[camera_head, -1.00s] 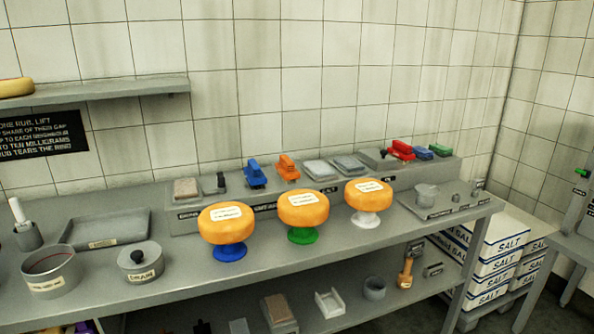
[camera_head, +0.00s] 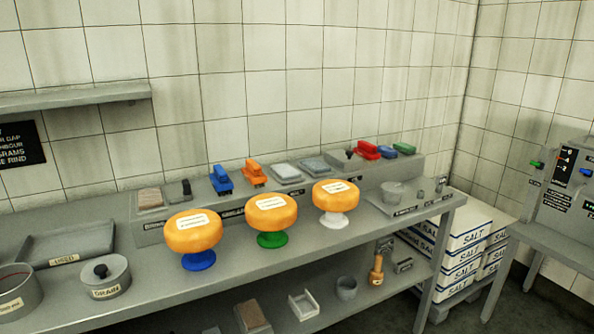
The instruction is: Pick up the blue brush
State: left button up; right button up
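Two blue items show on the raised back ledge, and I cannot tell for sure which is the brush. One blue item (camera_head: 221,180) with an upright part stands left of centre, beside a similar orange item (camera_head: 254,174). A smaller, low blue block, possibly a brush (camera_head: 403,151), lies at the right end between a red one (camera_head: 368,150) and a green one (camera_head: 404,148). Neither of my grippers is in view.
Three orange cheese wheels stand on blue, green and white stands in front of the ledge, the left one here (camera_head: 193,232). Salt boxes (camera_head: 468,240) are stacked right of the bench. A grey side table (camera_head: 553,240) stands far right.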

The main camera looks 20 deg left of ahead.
aim_at(222, 183)
jog(key=i+l+u, duration=0.1)
jog(key=l+u, duration=0.15)
jog(key=u, duration=0.25)
jog(key=l+u, duration=0.25)
jog(key=u, duration=0.2)
